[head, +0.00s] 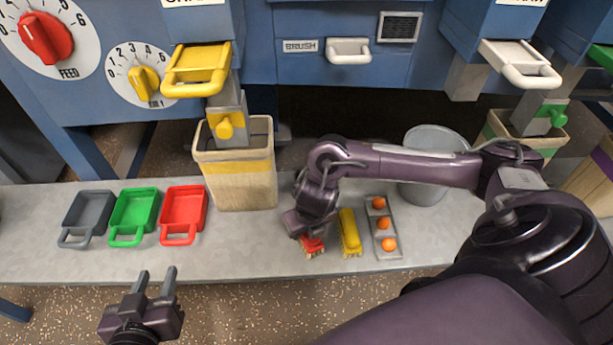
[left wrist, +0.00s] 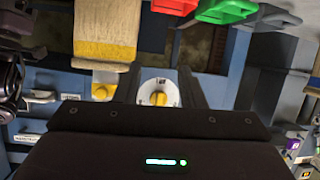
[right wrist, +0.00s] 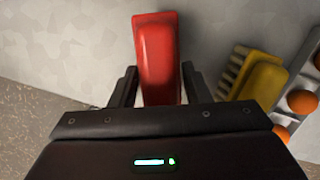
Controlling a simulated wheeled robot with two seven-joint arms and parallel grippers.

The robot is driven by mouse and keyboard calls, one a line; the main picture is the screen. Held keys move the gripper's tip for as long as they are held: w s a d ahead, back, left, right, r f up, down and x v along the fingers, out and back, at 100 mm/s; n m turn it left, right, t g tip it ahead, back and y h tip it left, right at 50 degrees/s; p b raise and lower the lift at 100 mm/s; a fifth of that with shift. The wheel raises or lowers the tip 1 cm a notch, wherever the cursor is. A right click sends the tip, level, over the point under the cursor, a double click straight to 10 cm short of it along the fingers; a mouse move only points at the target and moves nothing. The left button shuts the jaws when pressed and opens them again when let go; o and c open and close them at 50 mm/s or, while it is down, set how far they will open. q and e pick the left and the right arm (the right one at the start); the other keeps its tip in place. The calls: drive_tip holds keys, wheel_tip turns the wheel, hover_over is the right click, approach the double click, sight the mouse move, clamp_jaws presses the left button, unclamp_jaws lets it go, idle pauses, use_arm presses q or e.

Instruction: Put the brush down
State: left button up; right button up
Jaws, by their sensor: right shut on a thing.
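The red brush (head: 312,246) is on or just above the grey bench, left of the yellow brush (head: 350,233). My right gripper (head: 305,232) points down over it and is shut on it. In the right wrist view the red brush (right wrist: 157,58) stands between the two fingers, its red back towards the camera; its bristles are hidden there. Whether it touches the bench I cannot tell. My left gripper (head: 156,283) is open and empty, in front of the bench's near edge at the lower left.
On the bench (head: 240,240) stand grey (head: 87,212), green (head: 134,210) and red (head: 184,208) scoops, a wooden bucket (head: 238,185), a metal bucket (head: 424,190) and a tray (head: 383,250) of orange balls. A drawer marked BRUSH (head: 348,58) is shut behind. Bench is clear between red scoop and red brush.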

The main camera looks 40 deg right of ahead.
drive_tip(key=shift+f+b, duration=0.45)
drive_tip(key=shift+f, duration=0.25)
use_arm(q)
wheel_tip(320, 180, up, 9)
drive_tip(key=w+t+h, duration=0.1)
drive_tip(key=w+t, duration=0.2)
drive_tip(key=t, duration=0.1)
drive_tip(key=shift+d+f+h, duration=0.15)
drive_tip(key=shift+d+h, duration=0.05)
drive_tip(key=shift+h, duration=0.2)
use_arm(e)
drive_tip(key=shift+f, duration=0.1)
drive_tip(key=o, duration=1.3)
use_arm(q)
drive_tip(key=shift+r+t, duration=0.4)
drive_tip(key=shift+r, duration=0.2)
